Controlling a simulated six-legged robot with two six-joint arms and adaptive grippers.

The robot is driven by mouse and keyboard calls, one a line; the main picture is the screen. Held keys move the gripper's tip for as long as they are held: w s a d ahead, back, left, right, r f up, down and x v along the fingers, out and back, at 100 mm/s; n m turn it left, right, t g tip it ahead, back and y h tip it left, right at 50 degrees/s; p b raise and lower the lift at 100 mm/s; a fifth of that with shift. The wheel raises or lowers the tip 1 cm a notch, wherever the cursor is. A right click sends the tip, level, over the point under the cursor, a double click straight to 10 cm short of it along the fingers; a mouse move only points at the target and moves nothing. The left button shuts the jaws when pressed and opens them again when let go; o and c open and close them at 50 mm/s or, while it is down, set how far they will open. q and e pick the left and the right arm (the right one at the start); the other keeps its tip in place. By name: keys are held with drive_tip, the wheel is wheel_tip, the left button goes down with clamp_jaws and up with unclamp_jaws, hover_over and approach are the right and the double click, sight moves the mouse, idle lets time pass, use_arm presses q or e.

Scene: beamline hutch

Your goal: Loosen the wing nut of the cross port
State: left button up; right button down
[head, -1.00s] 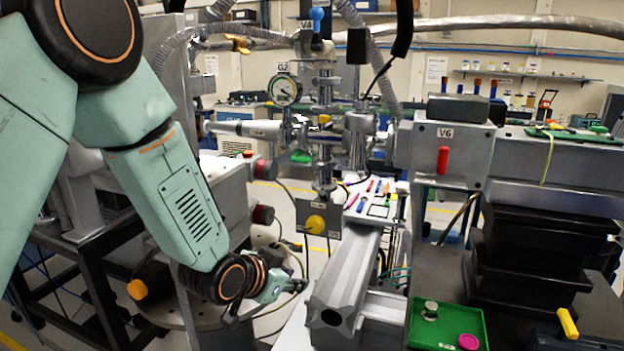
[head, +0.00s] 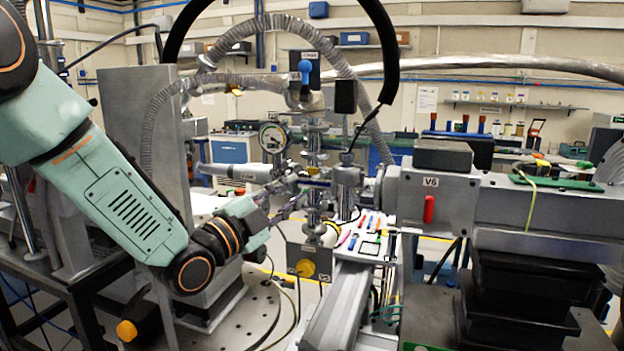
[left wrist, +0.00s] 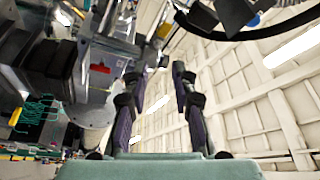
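The cross port is part of the metal vacuum column (head: 314,196) at the centre of the head view, with flanges, a gauge (head: 272,137) and side arms. Its wing nut is too small to pick out there. My left gripper (head: 296,203) is just left of the column at cross height; contact cannot be told. In the left wrist view my left gripper (left wrist: 153,88) has its two dark fingers spread apart, with nothing seen between them. Metal fittings (left wrist: 112,48) are beyond and left of the fingers. My right gripper is not in view.
The V6 valve housing (head: 435,203) with a red handle stands right of the column. A hose (head: 300,28) arches above. A grey rail (head: 340,310) runs below, beside a tool mat (head: 369,243). A grey cabinet (head: 140,130) stands behind my left arm.

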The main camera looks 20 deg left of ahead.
sight(318, 176)
use_arm(q)
drive_tip(key=p+x, duration=0.1)
drive_tip(key=x, duration=0.5)
drive_tip(key=shift+w+d, duration=0.15)
drive_tip(key=shift+w, duration=0.1)
drive_tip(key=shift+d, duration=0.1)
drive_tip(key=shift+w+d+f, duration=0.1)
drive_tip(key=shift+w+f, duration=0.05)
drive_tip(key=shift+w, duration=0.05)
drive_tip(key=c, duration=0.3)
drive_tip(key=shift+s, duration=0.15)
clamp_jaws()
